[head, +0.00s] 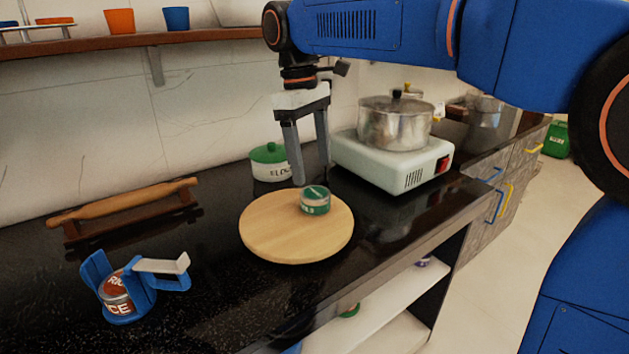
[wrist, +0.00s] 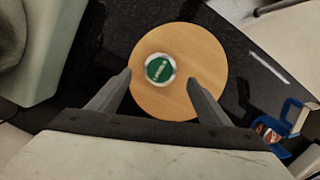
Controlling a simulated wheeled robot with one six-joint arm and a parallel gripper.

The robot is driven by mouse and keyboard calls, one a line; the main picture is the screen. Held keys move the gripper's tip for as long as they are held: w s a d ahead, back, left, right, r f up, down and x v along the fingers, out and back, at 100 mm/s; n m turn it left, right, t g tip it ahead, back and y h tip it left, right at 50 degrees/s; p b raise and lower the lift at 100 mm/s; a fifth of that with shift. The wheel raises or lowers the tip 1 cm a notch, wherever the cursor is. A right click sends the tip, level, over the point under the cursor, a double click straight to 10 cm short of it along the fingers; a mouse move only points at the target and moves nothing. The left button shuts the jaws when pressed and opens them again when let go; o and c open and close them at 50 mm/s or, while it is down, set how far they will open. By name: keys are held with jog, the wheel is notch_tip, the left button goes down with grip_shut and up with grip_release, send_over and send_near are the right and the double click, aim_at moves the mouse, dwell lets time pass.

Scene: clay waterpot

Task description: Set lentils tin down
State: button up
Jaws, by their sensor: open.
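The lentils tin (head: 315,201) is a small green tin with a pale band, upright on the round wooden board (head: 268,240). In the wrist view the tin's green lid (wrist: 160,69) faces the camera, and the board (wrist: 205,60) lies under it. My gripper (head: 312,178) points down above the board, with its fingers apart and empty. In the wrist view the gripper (wrist: 158,78) has a finger on each side below the tin, and neither seems to touch it. The tin's printed name is too small to read fully.
A green-lidded pot (head: 270,164) stands behind the board. A steel pot (head: 393,122) sits on a pale stove (head: 390,168) to the right. A rolling pin (head: 125,200) on its rack and a rice tin (head: 117,292) in a blue holder (head: 145,290) stand left. Dark counter between is clear.

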aim_at(310, 190)
jog(key=shift+w+a+r, duration=0.1)
jog(key=shift+a+r, duration=0.05)
jog(key=shift+r, duration=0.9)
jog(key=shift+w+a+r, duration=0.1)
jog(key=shift+r, duration=0.95)
jog(key=shift+d, duration=0.1)
jog(key=s+d+f+m+t+y, duration=0.1)
jog(key=s+d+f+m, duration=0.25)
jog(key=d, duration=0.55)
jog(key=s+d+f+m+t, duration=0.1)
jog(key=s+d+f+m, duration=0.1)
jog(key=s+d+f, duration=0.45)
jog(key=s+d+f+m+t, duration=0.3)
jog(key=s+d+f+m, duration=0.3)
jog(key=s+d+f, duration=0.6)
jog(key=shift+d+f+t, duration=0.2)
jog(key=shift+f+t, duration=0.2)
jog(key=shift+f, duration=0.45)
jog(key=shift+a, duration=0.1)
